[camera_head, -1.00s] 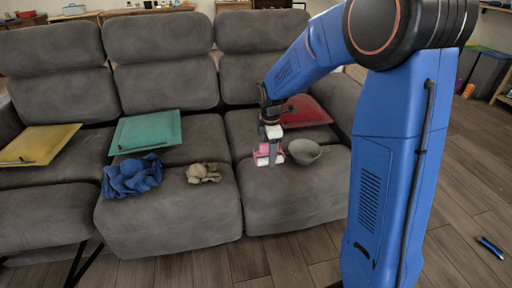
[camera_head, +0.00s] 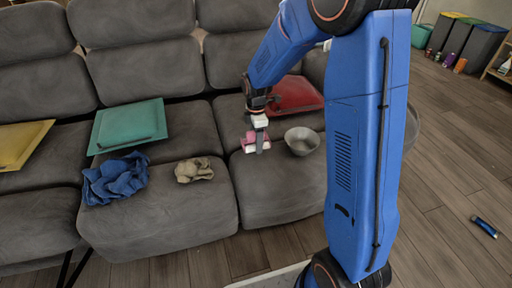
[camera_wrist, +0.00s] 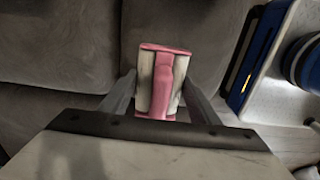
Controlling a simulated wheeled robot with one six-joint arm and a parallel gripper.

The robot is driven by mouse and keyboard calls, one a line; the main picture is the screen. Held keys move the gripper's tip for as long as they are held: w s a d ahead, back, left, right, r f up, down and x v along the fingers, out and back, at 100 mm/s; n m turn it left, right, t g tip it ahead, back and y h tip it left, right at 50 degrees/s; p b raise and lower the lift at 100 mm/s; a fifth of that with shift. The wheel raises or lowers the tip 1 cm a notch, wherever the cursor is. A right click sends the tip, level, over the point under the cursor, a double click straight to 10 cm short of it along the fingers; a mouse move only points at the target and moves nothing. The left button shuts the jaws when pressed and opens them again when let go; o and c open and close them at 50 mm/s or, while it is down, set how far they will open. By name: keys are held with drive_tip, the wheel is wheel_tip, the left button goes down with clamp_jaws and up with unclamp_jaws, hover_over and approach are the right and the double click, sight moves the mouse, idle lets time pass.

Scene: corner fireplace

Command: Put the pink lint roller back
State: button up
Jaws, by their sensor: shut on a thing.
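The pink lint roller (camera_head: 249,141), pink and white, is held between the fingers of my gripper (camera_head: 258,146) in the head view, in front of the right seat of the grey sofa. In the wrist view the pink lint roller (camera_wrist: 163,80) sits between the two fingers of my gripper (camera_wrist: 160,92), which is shut on it. Whether the roller touches the seat cushion cannot be told.
A grey bowl (camera_head: 302,141) is close to the right of my gripper. Bins (camera_head: 477,48) stand far right. A blue object (camera_head: 484,227) lies on the floor.

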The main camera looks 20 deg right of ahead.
drive_tip(key=shift+f, duration=1.8)
drive_tip(key=shift+f, duration=0.1)
drive_tip(key=o, duration=0.9)
drive_tip(key=shift+o, duration=0.2)
wheel_tip(320, 180, up, 12)
drive_tip(key=shift+r, duration=0.2)
